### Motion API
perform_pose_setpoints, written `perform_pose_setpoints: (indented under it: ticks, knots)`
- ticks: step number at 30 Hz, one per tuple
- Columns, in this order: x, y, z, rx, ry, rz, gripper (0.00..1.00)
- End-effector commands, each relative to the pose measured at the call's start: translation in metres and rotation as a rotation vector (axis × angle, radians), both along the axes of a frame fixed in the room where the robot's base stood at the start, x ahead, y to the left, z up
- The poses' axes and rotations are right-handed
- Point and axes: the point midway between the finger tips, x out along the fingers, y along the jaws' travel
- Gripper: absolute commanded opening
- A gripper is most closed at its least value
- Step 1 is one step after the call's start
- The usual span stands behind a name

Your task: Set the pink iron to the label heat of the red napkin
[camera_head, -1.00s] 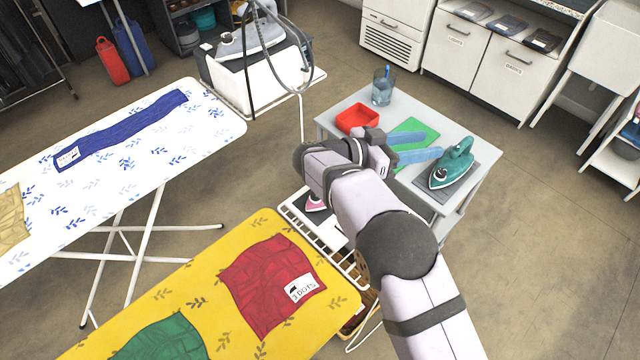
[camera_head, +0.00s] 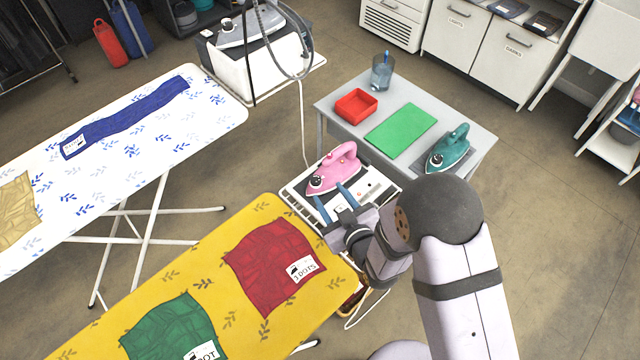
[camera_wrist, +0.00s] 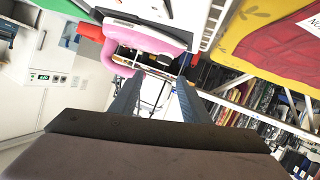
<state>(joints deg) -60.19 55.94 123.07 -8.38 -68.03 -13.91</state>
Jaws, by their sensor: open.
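The pink iron (camera_head: 336,167) rests on a white rack (camera_head: 302,192) at the end of the yellow ironing board. It also shows in the wrist view (camera_wrist: 145,38), close ahead of the fingers. In the wrist view the fingers (camera_wrist: 158,88) point toward the iron. The iron's dial setting is too small to read.
A green napkin (camera_head: 170,335) lies on the yellow board (camera_head: 205,238). The grey table (camera_head: 440,112) holds a red tray (camera_head: 355,105), a green mat (camera_head: 400,131), a teal iron (camera_head: 449,150) and a cup (camera_head: 382,75). A white board (camera_head: 120,180) stands left.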

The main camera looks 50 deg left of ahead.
Motion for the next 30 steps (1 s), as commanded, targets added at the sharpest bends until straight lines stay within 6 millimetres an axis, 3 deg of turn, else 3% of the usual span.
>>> perform_pose_setpoints:
  ticks: [6,17,30]
  knots:
    - [-0.004,0.0,-0.007,0.041,0.191,-0.061,0.42]
    - [-0.002,0.004,-0.007,0.057,0.224,-0.077,0.42]
    - [0.012,0.041,-0.022,0.058,0.222,-0.077,0.42]
